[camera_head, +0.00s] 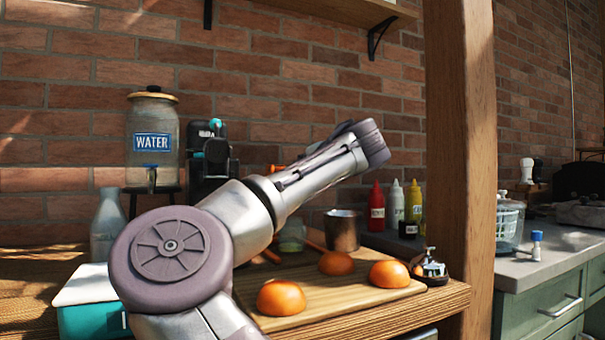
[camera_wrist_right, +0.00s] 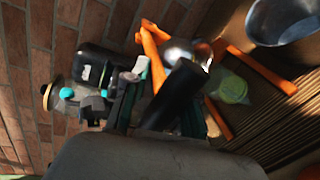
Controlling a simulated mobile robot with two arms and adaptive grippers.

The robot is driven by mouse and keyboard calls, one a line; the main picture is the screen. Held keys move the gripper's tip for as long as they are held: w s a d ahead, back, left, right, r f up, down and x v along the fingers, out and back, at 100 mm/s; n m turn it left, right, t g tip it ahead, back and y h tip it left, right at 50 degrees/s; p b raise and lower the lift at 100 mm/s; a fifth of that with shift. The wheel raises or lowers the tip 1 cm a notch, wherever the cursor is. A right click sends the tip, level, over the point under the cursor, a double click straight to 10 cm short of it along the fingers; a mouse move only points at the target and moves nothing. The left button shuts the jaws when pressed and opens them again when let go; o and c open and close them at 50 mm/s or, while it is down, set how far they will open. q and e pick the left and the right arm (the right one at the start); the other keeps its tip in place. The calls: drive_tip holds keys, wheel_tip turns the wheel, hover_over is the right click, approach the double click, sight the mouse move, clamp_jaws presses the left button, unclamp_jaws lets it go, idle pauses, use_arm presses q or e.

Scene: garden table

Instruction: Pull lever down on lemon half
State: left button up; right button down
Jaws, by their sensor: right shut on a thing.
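An orange-framed press shows in the right wrist view, with orange bars (camera_wrist_right: 152,62) and a silver part at its middle. A black lever grip (camera_wrist_right: 182,92) lies between the dark fingers of my right gripper (camera_wrist_right: 160,108), which is shut on it. A yellow-green round thing (camera_wrist_right: 230,86) lies under the press; I cannot tell if it is the lemon half. In the head view my arm hides most of the press, and only small orange pieces (camera_head: 271,256) show behind it. My right gripper is not clear there. My left gripper is not in view.
Three orange halves (camera_head: 281,297) lie on the wooden board (camera_head: 340,305). A metal cup (camera_head: 342,231) stands behind them. A water dispenser (camera_head: 153,140), a dark machine (camera_head: 209,160) and sauce bottles (camera_head: 376,207) stand near the brick wall. A wooden post (camera_head: 459,150) rises at right.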

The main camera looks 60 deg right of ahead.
drive_tip(key=c, duration=1.2)
unclamp_jaws()
drive_tip(key=shift+s+f+g, duration=0.2)
drive_tip(key=shift+f+g, duration=0.1)
drive_tip(key=shift+f, duration=0.6)
drive_tip(key=shift+o, duration=0.5)
drive_tip(key=shift+s+a+r, duration=0.15)
drive_tip(key=shift+r, duration=0.05)
drive_tip(key=shift+r, duration=0.1)
drive_tip(key=v, duration=1.2)
